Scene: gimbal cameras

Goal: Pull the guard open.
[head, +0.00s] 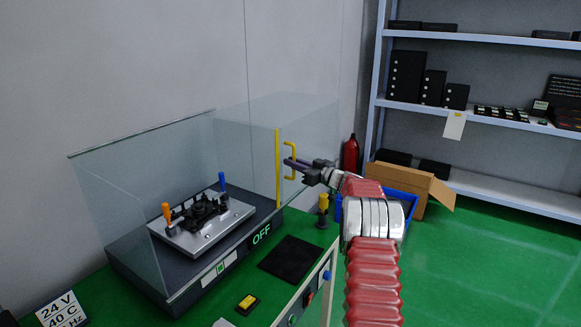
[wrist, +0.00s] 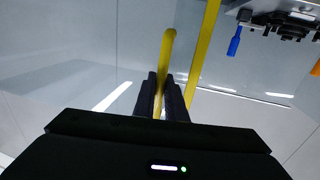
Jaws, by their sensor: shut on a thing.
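The guard (head: 235,125) is a clear panelled enclosure on a dark base, with a yellow strip (head: 277,168) along one upright edge. A yellow handle (head: 290,148) sticks out beside that strip. My gripper (head: 288,162) is shut on the handle, coming from the right. In the wrist view the yellow handle (wrist: 167,50) runs between my two dark fingers (wrist: 161,92), with the yellow strip (wrist: 204,45) just right of it. Inside the enclosure a metal plate (head: 190,240) carries a black fixture (head: 203,211) with an orange and a blue lever.
The green bench holds a black mat (head: 292,258), a yellow-topped post (head: 323,210) and a small yellow-and-black box (head: 248,303). The base's display reads OFF. A blue bin (head: 350,214), a cardboard box (head: 415,187), a red extinguisher (head: 351,155) and shelves stand beyond. Green floor is clear at right.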

